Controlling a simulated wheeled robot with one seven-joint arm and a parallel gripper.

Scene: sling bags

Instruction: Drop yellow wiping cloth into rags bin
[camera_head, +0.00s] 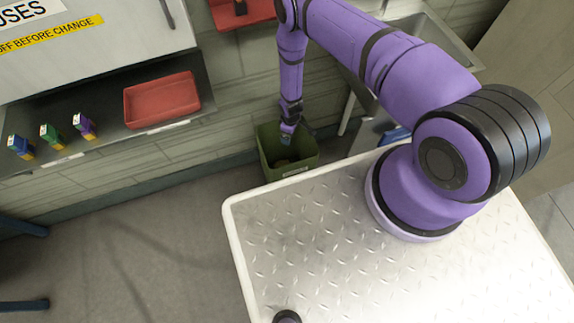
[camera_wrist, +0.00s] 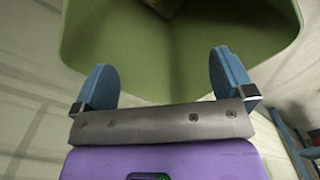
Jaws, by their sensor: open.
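The green bin (camera_head: 268,160) stands on the floor by the wall, left of my base. My gripper (camera_head: 287,136) points down over its mouth. In the wrist view my gripper (camera_wrist: 163,72) is open, its two blue fingers wide apart with nothing between them. The green bin (camera_wrist: 100,40) fills the upper part of that view, its inside in shadow. A small dull yellow-brown patch (camera_wrist: 164,6) shows inside the bin at the top edge; I cannot tell for sure whether it is the yellow wiping cloth. No other yellow cloth is in view.
A red tray (camera_head: 162,100) lies on a shelf at the left, with several small coloured boxes (camera_head: 50,136) beside it. A sink (camera_head: 440,38) is behind my arm. The floor (camera_head: 130,230) left of the bin is clear.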

